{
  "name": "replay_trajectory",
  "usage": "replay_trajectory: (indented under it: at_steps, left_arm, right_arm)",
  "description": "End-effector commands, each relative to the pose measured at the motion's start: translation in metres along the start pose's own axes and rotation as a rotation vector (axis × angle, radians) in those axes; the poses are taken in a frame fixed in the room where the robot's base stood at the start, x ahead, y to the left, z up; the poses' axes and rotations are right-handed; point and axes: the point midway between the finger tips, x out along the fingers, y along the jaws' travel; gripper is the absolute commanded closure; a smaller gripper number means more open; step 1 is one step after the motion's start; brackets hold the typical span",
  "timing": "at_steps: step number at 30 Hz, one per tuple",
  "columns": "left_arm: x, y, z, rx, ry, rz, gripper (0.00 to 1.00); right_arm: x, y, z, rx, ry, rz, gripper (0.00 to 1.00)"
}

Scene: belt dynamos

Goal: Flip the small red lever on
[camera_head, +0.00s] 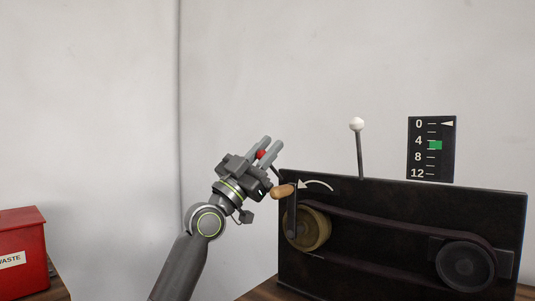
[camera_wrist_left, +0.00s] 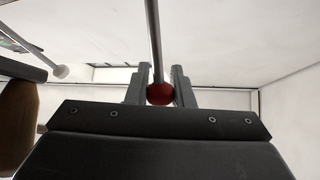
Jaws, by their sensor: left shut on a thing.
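The small red lever has a red ball knob (camera_head: 261,154) on a thin dark rod at the left end of the black machine (camera_head: 400,195). My left gripper (camera_head: 265,148) is at the knob, its two fingers on either side of it. In the left wrist view the red knob (camera_wrist_left: 160,94) sits between the fingers, with the rod running up and away from it. The gripper is shut on the knob. The rod's lower end is partly hidden behind the wooden crank handle (camera_head: 283,191). My right gripper is not in view.
A white-knobbed lever (camera_head: 356,125) stands on top of the machine. A gauge (camera_head: 431,148) marked 0 to 12 has its white pointer at 0 and a green mark below 4. A red waste bin (camera_head: 22,252) is at the far left. The crank handle is close to my left wrist.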

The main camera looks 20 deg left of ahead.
Motion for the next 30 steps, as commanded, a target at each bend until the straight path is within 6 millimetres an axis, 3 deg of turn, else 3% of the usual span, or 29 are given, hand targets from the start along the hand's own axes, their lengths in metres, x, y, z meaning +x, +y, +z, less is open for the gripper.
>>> replay_trajectory:
  at_steps: [19, 20, 24, 30]
  left_arm:
    - [-0.0011, 0.0006, 0.0007, 0.001, -0.002, 0.002, 1.0]
    - [-0.0011, 0.0006, 0.0007, 0.001, -0.002, 0.002, 0.78]
    - [-0.0009, 0.0005, 0.0005, 0.001, -0.001, 0.001, 0.6]
    - [-0.0007, 0.0003, 0.0002, 0.001, 0.0, 0.001, 0.57]
  right_arm:
    - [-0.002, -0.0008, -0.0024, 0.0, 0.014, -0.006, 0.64]
    - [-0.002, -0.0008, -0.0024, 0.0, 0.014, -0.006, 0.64]
    - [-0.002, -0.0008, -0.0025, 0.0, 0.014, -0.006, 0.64]
    - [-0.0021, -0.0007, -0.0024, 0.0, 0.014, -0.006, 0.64]
